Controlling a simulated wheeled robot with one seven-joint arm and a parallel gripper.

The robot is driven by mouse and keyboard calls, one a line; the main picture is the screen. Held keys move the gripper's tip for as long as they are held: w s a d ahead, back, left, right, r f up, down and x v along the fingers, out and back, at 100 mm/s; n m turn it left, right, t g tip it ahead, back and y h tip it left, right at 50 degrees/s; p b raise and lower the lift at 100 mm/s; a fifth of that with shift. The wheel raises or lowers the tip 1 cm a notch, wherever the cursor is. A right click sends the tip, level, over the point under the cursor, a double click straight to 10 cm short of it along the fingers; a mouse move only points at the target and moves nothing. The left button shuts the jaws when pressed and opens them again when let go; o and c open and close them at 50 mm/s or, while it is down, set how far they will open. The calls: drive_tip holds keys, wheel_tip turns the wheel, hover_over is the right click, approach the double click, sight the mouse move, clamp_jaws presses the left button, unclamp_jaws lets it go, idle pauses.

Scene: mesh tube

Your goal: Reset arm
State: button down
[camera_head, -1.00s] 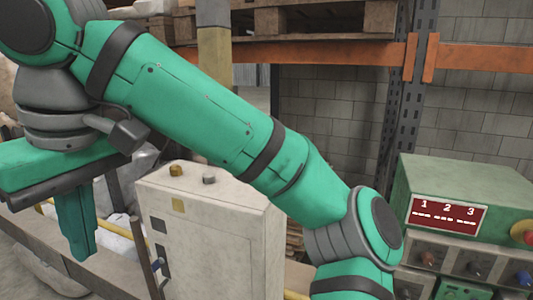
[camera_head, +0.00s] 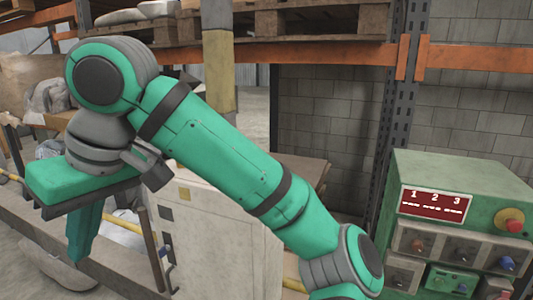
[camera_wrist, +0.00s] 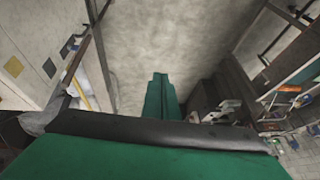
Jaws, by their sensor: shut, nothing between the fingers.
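My arm, green with dark bands, crosses the head view from the lower right up to the left. My gripper (camera_head: 84,232) hangs below its flat green hand at the left of the head view, fingers pointing down. In the wrist view my gripper (camera_wrist: 161,95) shows its green fingers together with nothing between them. It points at bare grey floor and touches nothing that I can see.
A pale cabinet (camera_head: 225,240) stands behind my arm, close to the hand. A green control box (camera_head: 470,180) with a red display, knobs and buttons stands at the right. Orange rack beams (camera_head: 330,54) and wooden pallets (camera_head: 320,22) are behind. Bare floor (camera_wrist: 165,40) lies below the gripper.

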drive_tip(key=w+a+f+m+t+y, duration=0.2)
drive_tip(key=w+a+f+m+y, duration=0.35)
drive_tip(key=w+f+y, duration=0.6)
drive_tip(key=w+d+f+m+t+h, duration=0.1)
drive_tip(key=d+f+m+t+h, duration=0.2)
drive_tip(key=f, duration=0.4)
drive_tip(key=w+d+f+m+t, duration=0.1)
drive_tip(key=d+f+m+t, duration=0.35)
drive_tip(key=f, duration=0.25)
drive_tip(key=w+d+f+m+t+h, duration=0.1)
drive_tip(key=d+f+m+t+h, duration=0.15)
drive_tip(key=f+t, duration=0.4)
drive_tip(key=s+d+f+m+h, duration=0.2)
drive_tip(key=s+d+f+h, duration=0.2)
drive_tip(key=s+d+f, duration=0.4)
drive_tip(key=s+d+f+m+h, duration=0.1)
drive_tip(key=s+d+f+h, duration=0.4)
drive_tip(key=f, duration=0.4)
drive_tip(key=s+d+n+h, duration=0.1)
drive_tip(key=s+d, duration=0.3)
drive_tip(key=s, duration=0.8)
drive_tip(key=s+d+n+g+h, duration=0.1)
drive_tip(key=s+d+n, duration=0.3)
drive_tip(key=s, duration=0.8)
drive_tip(key=shift+d+f, duration=0.25)
drive_tip(key=shift+d, duration=0.35)
